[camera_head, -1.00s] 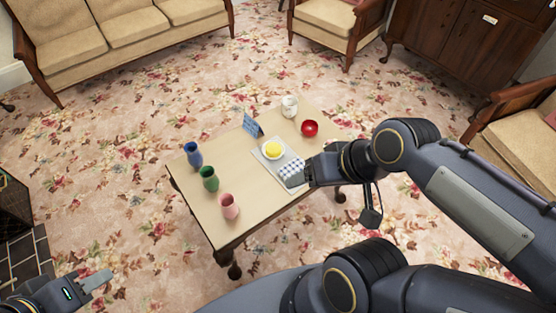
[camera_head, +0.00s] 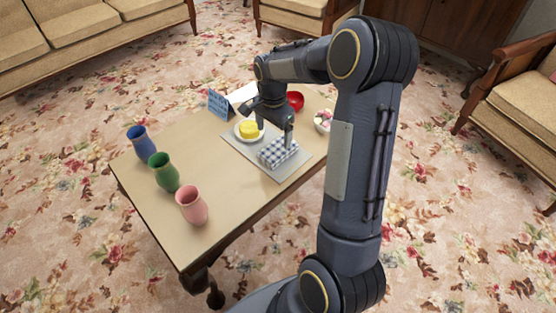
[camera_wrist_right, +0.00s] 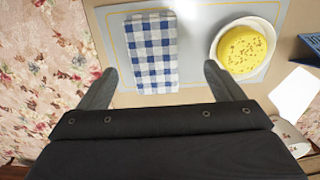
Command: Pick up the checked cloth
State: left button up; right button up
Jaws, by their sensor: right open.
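The blue-and-white checked cloth (camera_head: 272,154) lies folded on a grey placemat (camera_head: 286,173) on the wooden table. It also shows in the right wrist view (camera_wrist_right: 152,50). My right gripper (camera_head: 276,129) is open above the cloth and points down. In the right wrist view its two fingers (camera_wrist_right: 161,78) stand apart, one on each side of the cloth's near end, with gaps on both sides. Whether the fingertips are level with the cloth I cannot tell. My left gripper is out of view.
A plate with a yellow cake (camera_wrist_right: 244,47) sits right beside the cloth. Blue (camera_head: 142,142), green (camera_head: 163,172) and pink (camera_head: 191,205) vases stand at the table's left. A blue sign (camera_head: 220,103) and red bowl (camera_head: 296,101) stand farther back. The near table middle is clear.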

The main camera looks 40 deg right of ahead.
aim_at(276, 149)
notch_tip(276, 149, down, 2)
jog(key=shift+f+b, duration=0.1)
jog(key=shift+b, duration=0.2)
jog(key=f+b, duration=0.1)
jog(key=f, duration=0.2)
jog(key=f+b, duration=0.1)
jog(key=f, duration=0.1)
jog(key=shift+s+d+f+b, duration=0.1)
jog(key=shift+s+f+b, duration=0.05)
jog(key=shift+s+b, duration=0.25)
jog(key=c, duration=1.1)
jog(key=shift+o, duration=0.2)
